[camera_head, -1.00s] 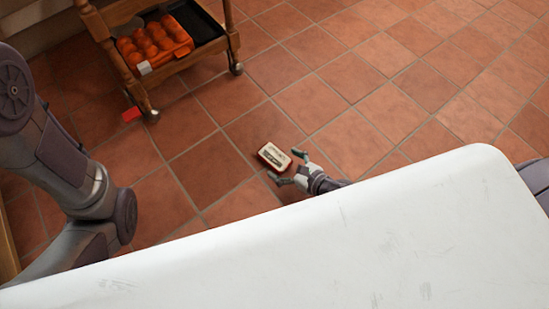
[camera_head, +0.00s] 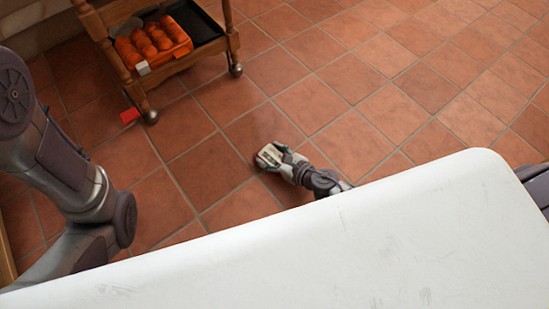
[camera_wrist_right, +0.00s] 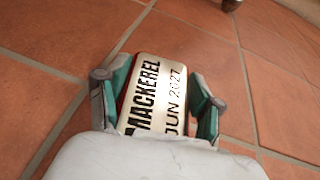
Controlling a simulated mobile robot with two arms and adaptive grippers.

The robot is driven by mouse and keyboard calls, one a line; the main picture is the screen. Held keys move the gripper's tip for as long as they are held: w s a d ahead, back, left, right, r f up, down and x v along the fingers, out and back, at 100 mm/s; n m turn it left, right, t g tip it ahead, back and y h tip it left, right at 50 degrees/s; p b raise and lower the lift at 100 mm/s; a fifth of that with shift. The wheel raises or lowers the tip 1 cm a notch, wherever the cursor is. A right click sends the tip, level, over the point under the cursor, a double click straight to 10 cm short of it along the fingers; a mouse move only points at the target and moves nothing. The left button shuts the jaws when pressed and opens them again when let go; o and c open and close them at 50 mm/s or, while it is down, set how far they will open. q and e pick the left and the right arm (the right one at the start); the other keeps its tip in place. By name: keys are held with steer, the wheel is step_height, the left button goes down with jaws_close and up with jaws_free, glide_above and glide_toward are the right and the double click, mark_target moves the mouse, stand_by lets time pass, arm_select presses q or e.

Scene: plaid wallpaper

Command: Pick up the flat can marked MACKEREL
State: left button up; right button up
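The flat can marked MACKEREL (camera_head: 267,155) lies on the tiled floor, with a pale lid and dark print. In the right wrist view the can (camera_wrist_right: 155,98) shows its MACKEREL and JUN 2027 lettering and a strip of red side. My right gripper (camera_head: 272,158) reaches down to it beyond the white surface. In the right wrist view the gripper's green-padded fingers (camera_wrist_right: 160,98) stand on both sides of the can, their tips against it. The gripper looks shut on the can. The can's near end is hidden by the gripper. My left gripper is out of view.
A wooden trolley (camera_head: 142,84) on casters stands at the upper left, holding an orange tray (camera_head: 152,46) of round orange things. Open tiled floor lies to the right of the can.

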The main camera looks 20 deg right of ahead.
steer(key=c, duration=0.5)
steer(key=shift+c, duration=0.4)
steer(key=shift+r, duration=0.2)
